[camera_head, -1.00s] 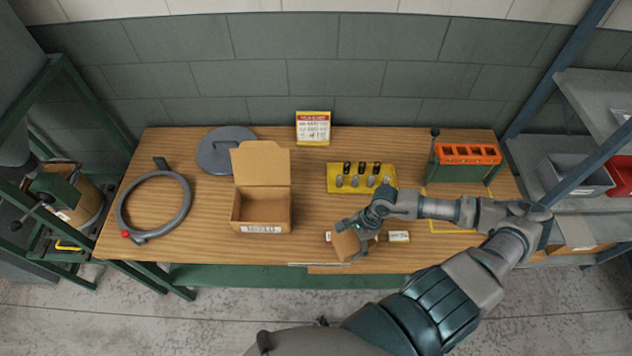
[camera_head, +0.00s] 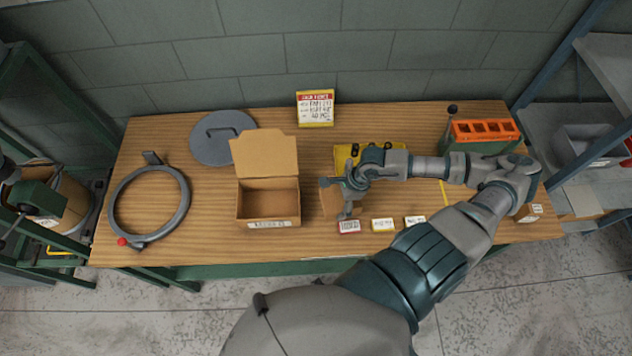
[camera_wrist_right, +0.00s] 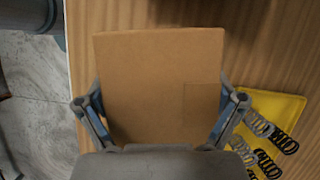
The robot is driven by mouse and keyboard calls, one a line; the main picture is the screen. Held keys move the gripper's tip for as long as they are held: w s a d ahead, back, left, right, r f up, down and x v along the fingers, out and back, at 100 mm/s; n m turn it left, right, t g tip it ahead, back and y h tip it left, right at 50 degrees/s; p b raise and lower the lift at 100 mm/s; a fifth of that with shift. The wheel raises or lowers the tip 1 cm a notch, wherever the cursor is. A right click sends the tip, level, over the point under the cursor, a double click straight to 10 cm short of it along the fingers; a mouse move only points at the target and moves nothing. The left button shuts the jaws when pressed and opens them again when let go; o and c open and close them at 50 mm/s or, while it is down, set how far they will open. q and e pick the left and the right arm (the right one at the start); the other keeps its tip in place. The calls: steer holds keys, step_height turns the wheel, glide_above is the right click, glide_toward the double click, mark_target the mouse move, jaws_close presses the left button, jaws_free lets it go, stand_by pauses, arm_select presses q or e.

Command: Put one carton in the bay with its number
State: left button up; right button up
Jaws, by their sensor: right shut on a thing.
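My right gripper (camera_head: 340,196) is shut on a plain brown carton (camera_head: 331,201), at the table's front middle, behind the row of small label cards. In the right wrist view the carton (camera_wrist_right: 160,80) sits between the two fingers, its broad face toward the camera. I cannot tell whether it touches the table. The label cards are one red-edged (camera_head: 349,226) and two yellow-edged, middle (camera_head: 383,225) and right (camera_head: 415,220); their print is too small to read. Another carton (camera_head: 528,212) with a white label is at the table's right end. My left gripper is out of view.
An open cardboard box (camera_head: 268,223) stands left of the held carton. A yellow spring mat (camera_wrist_right: 275,104) is partly hidden behind my arm. A ring clamp (camera_head: 115,205), grey lid (camera_head: 213,152), sign (camera_head: 315,107) and orange rack (camera_head: 484,130) also occupy the wooden table (camera_head: 215,225).

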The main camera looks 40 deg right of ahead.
steer(key=w, duration=0.4)
steer(key=shift+w+a+f+p, duration=0.1)
steer(key=shift+w+p, duration=0.05)
steer(key=shift+p, duration=0.15)
steer(key=p, duration=0.1)
glide_above(312, 187)
steer(key=d, duration=0.2)
steer(key=shift+s+d+f, duration=0.1)
steer(key=shift+s+f, duration=0.25)
steer(key=shift+f, duration=0.25)
steer(key=shift+w, duration=0.2)
steer(key=shift+a+f, duration=0.2)
steer(key=shift+f, duration=0.05)
steer(key=shift+p+x, duration=0.55)
steer(key=shift+x, duration=0.5)
steer(key=shift+s+f, duration=0.15)
steer(key=shift+f, duration=0.35)
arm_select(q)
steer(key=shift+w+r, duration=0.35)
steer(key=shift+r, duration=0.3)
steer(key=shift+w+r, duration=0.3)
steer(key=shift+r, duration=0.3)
